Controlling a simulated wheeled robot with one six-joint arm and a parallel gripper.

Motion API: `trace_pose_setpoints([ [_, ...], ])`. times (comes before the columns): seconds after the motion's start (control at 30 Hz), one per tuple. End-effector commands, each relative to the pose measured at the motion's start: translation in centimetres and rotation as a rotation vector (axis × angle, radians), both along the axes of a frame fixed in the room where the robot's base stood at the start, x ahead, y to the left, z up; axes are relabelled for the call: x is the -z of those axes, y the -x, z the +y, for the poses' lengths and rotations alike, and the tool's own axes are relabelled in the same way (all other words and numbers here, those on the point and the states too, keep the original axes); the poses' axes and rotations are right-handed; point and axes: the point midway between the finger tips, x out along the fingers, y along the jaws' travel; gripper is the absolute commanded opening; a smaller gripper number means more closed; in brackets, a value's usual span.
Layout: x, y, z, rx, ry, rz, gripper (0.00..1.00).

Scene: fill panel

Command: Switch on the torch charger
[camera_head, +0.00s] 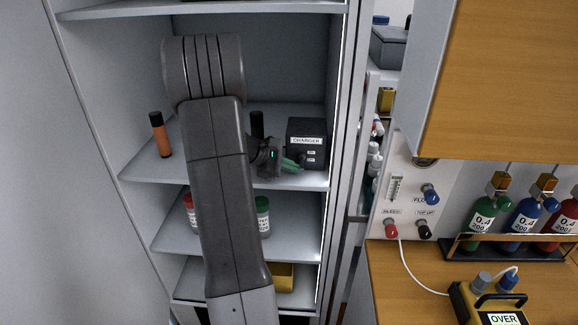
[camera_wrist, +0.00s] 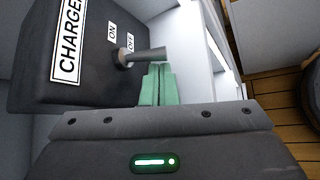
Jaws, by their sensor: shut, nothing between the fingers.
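The torch charger (camera_head: 306,142) is a dark box with a white CHARGER label on the middle shelf, at its right side. In the wrist view the charger (camera_wrist: 95,75) fills the upper left, with small ON and OFF labels. Its grey switch lever (camera_wrist: 143,54) sticks out to the right of the picture, on the OFF label's side. My gripper (camera_head: 293,164) is in front of the charger's lower face. In the wrist view its green fingers (camera_wrist: 156,84) are shut and empty, tips right beside the lever's outer end. I cannot tell whether they touch it.
An orange torch with a black top (camera_head: 161,135) stands at the shelf's left. A dark cylinder (camera_head: 257,124) stands behind my arm, partly hidden. The cabinet's right wall is close beside the charger. Bottles (camera_head: 263,215) stand on the shelf below.

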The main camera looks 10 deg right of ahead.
Motion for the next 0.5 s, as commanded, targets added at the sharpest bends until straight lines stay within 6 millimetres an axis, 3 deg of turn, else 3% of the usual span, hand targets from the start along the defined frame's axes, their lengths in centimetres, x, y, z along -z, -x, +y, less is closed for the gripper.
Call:
trace_pose_setpoints([
  [0.5, -0.32, 0.09, 0.07, 0.001, -0.017, 0.056, 0.00],
])
